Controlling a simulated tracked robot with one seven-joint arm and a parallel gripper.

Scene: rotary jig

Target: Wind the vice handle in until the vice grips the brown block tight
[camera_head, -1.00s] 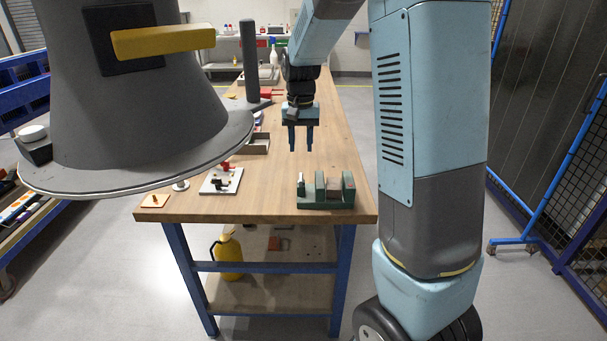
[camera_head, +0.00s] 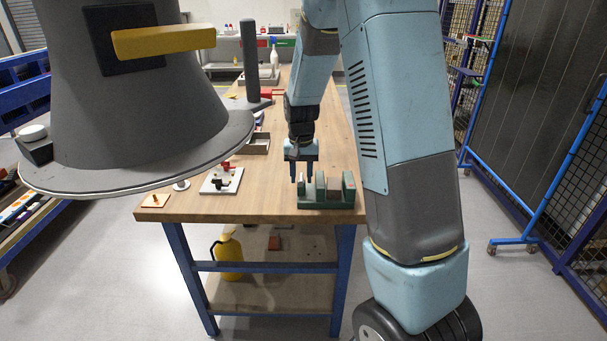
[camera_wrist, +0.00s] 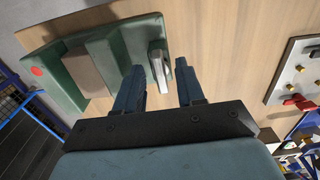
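The green vice (camera_head: 325,203) stands at the near right end of the wooden bench. The brown block (camera_head: 335,188) sits between its jaws, and it shows in the wrist view (camera_wrist: 90,72). Whether the jaws press on it I cannot tell. The grey metal vice handle (camera_wrist: 160,68) is on the vice's outer end, at the right of the vice in the wrist view. My gripper (camera_head: 305,175) points down over the handle end of the vice. Its fingers (camera_wrist: 160,67) are open and appear on either side of the handle, with no clear contact.
A white board (camera_head: 221,181) with small fittings and a red knob lies left of the vice. A grey tray (camera_head: 257,145) lies farther back on the bench (camera_head: 270,185). Bare wood lies between the vice and the white board.

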